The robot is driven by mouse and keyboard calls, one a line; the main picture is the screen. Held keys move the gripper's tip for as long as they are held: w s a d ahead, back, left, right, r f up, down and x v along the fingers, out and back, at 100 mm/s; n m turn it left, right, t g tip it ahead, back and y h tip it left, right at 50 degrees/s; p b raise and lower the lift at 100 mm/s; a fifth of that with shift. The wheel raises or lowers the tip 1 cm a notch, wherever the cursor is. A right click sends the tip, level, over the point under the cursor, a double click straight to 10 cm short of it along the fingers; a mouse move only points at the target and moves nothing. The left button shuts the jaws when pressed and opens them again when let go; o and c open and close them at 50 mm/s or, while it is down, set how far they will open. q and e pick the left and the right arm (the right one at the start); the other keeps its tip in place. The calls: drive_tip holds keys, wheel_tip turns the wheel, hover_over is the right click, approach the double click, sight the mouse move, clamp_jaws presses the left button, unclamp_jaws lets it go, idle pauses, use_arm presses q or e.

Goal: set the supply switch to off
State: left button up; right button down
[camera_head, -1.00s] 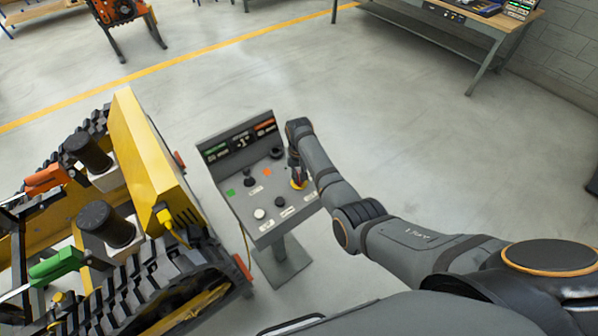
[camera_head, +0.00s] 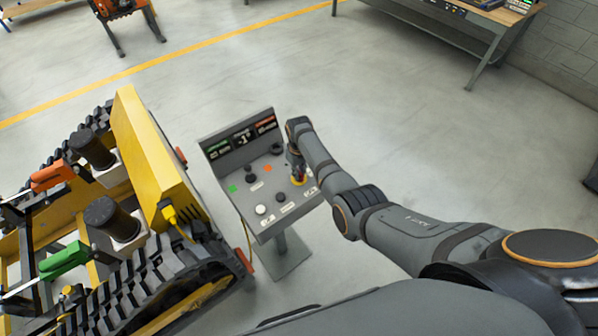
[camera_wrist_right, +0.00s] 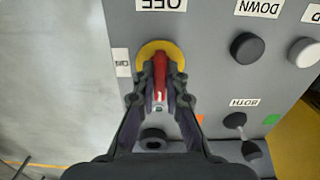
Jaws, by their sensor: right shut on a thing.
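The supply switch (camera_head: 298,181) is a red handle on a yellow disc, at the right side of a grey control panel (camera_head: 240,171) on a post. In the right wrist view the red handle (camera_wrist_right: 160,76) runs up and down the picture, in line with the OFF label (camera_wrist_right: 162,5) above it; the ON label (camera_wrist_right: 123,62) is to the left of the disc. My right gripper (camera_head: 297,170) is at the switch. In the wrist view its fingers (camera_wrist_right: 160,98) are shut on the red handle from both sides. My left gripper is not in view.
A yellow tracked carrier (camera_head: 150,150) stands close at left. A workbench (camera_head: 440,25) is at the back right. The floor between is clear.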

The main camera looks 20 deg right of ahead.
idle(0.3)
drive_tip(key=c, duration=1.4)
unclamp_jaws()
drive_tip(key=shift+r, duration=0.15)
wheel_tip(320, 180, up, 12)
